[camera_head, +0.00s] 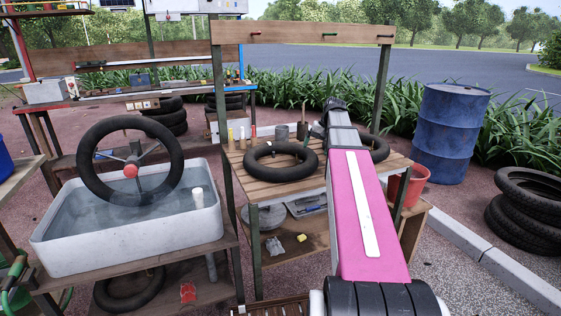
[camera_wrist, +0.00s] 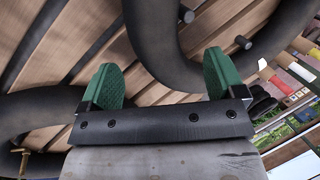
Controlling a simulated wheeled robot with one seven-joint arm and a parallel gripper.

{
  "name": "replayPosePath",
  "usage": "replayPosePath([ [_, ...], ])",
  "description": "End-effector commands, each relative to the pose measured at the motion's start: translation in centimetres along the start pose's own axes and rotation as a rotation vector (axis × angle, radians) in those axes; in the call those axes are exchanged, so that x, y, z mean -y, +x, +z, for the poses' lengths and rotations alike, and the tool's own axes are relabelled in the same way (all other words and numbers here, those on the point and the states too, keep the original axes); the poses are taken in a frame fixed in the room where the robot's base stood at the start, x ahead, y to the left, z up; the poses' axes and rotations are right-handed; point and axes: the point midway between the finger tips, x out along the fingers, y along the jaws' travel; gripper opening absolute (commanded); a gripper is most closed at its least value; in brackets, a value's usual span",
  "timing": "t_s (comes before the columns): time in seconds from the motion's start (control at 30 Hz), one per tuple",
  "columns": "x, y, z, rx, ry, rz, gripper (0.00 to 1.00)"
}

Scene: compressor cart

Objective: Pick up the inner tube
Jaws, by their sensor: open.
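A black inner tube (camera_head: 281,176) lies flat on the slatted wooden table (camera_head: 268,187) in the head view. A second black ring (camera_head: 378,148) lies at the table's right, partly hidden by my arm. In the wrist view my gripper (camera_wrist: 163,80) is open, its green finger pads apart. A thick black tube (camera_wrist: 165,55) curves close in front of the pads, nearest the right one; I cannot tell whether it touches. Another black tube (camera_wrist: 40,110) is at the left, beside the left finger.
A water tub (camera_head: 120,235) with a black ring (camera_head: 92,190) on a red-hubbed stand is at left. Pegs (camera_wrist: 243,42) and small bottles stand near the tubes. A post frame (camera_head: 222,110) rises beside the table. A blue drum (camera_head: 450,135), red bucket (camera_head: 412,185) and stacked tyres (camera_head: 525,210) are at right.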

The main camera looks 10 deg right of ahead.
Motion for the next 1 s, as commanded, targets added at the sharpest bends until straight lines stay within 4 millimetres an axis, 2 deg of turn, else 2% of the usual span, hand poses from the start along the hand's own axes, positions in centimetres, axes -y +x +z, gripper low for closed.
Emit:
replayPosePath([
  [0.17,-0.1,1.3,0.0,0.000,0.000,0.000,0.88],
  [0.43,-0.3,4.7,-0.1,0.001,-0.001,0.000,0.88],
  [0.7,-0.3,5.1,-0.2,-0.001,0.000,0.000,0.88],
  [0.73,-0.3,5.1,-0.2,-0.001,0.000,0.000,0.82],
  [0.87,-0.3,5.1,-0.2,0.000,0.000,0.000,0.39],
  [1.0,-0.3,5.0,-0.2,-0.001,-0.001,-0.001,0.38],
])
